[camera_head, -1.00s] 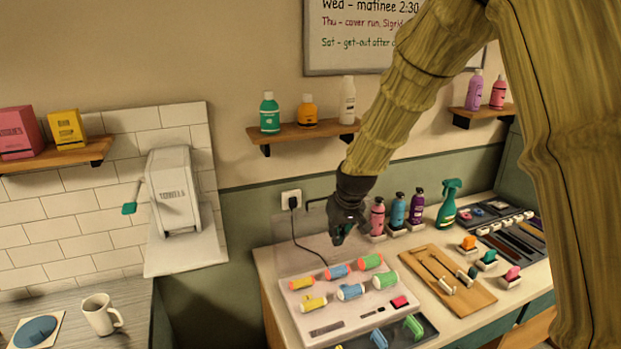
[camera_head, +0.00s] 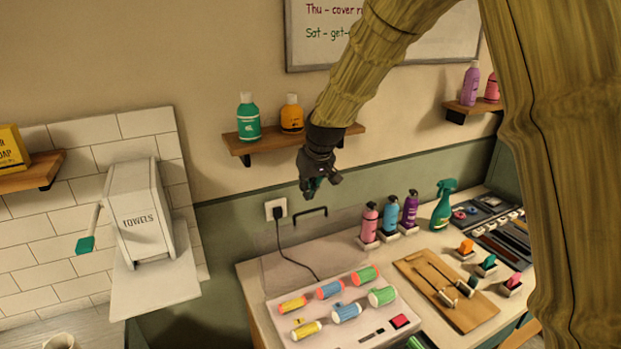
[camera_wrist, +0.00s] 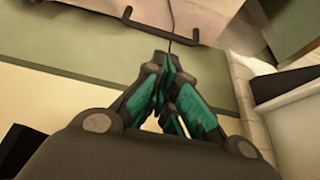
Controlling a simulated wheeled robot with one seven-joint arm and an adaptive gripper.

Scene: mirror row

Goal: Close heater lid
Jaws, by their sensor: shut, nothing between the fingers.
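The heater (camera_head: 365,330) is a pale box on the counter with several coloured rollers (camera_head: 346,312) standing out of its top. Its clear lid (camera_head: 290,250) stands raised at the heater's back, with a black bar handle (camera_head: 311,213) along the top edge. My gripper (camera_head: 312,192) is shut and empty, just above the handle in the head view; the exact gap in depth is hard to tell. In the wrist view the teal-padded fingers (camera_wrist: 172,60) are closed together, and the handle (camera_wrist: 160,32) lies just beyond their tips, apparently apart.
A wall socket with a black plug (camera_head: 277,210) is behind the lid, its cord running down to the heater. Bottles (camera_head: 390,215) stand right of the lid. A wooden shelf (camera_head: 285,145) is above. A towel dispenser (camera_head: 145,215) hangs at left.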

